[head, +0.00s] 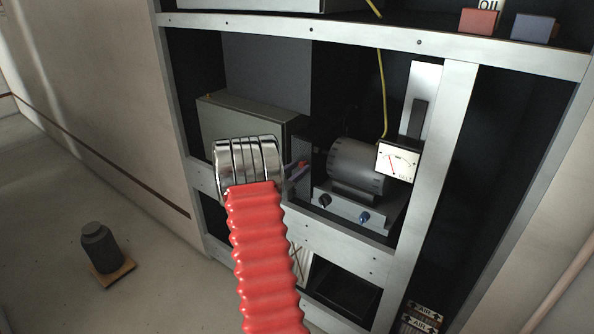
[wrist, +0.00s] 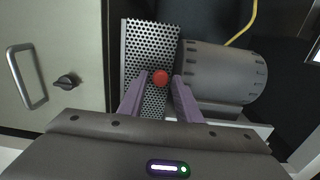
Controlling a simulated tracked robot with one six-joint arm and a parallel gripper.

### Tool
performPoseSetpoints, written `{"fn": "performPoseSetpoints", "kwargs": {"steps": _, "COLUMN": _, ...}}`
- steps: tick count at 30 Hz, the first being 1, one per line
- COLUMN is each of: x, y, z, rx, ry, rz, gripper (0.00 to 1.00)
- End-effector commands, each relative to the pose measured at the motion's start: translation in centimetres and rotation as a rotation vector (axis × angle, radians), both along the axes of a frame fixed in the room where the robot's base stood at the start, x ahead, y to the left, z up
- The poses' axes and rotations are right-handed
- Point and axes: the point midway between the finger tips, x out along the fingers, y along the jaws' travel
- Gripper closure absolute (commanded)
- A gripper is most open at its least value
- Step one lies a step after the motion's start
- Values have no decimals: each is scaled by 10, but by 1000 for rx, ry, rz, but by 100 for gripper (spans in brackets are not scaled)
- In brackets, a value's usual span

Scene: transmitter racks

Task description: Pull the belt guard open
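The belt guard (wrist: 150,42) is a perforated metal panel with a round red knob (wrist: 160,78), left of the grey motor in the wrist view. In the head view the guard is a dark, mostly hidden strip between the cabinet and the motor. My gripper (wrist: 161,80) is open, its two purple fingers pointing at the guard. The knob appears between the fingertips, with a gap on each side. I cannot tell whether the tips reach as deep as the knob. In the head view my gripper (head: 298,170) is mostly hidden behind my wrist.
The grey motor (head: 358,168) sits on a base with two knobs, beside a dial meter (head: 398,161). A beige cabinet (wrist: 50,60) with a handle and a dark knob stands left of the guard. A yellow cable (head: 383,90) hangs above the motor. Light metal rack posts frame the bay.

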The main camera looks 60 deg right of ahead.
Motion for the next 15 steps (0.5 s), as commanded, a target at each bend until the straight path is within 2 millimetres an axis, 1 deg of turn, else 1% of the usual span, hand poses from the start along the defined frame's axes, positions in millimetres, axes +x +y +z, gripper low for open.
{"fn": "performPoseSetpoints", "kwargs": {"steps": 1, "x": 0, "y": 0, "z": 0, "rx": 0, "ry": 0, "rz": 0, "gripper": 73}}
{"fn": "performPoseSetpoints", "kwargs": {"steps": 2, "x": 0, "y": 0, "z": 0, "rx": 0, "ry": 0, "rz": 0, "gripper": 75}}
{"fn": "performPoseSetpoints", "kwargs": {"steps": 12, "x": 0, "y": 0, "z": 0, "rx": 0, "ry": 0, "rz": 0, "gripper": 99}}
{"fn": "performPoseSetpoints", "kwargs": {"steps": 15, "x": 0, "y": 0, "z": 0, "rx": 0, "ry": 0, "rz": 1, "gripper": 100}}
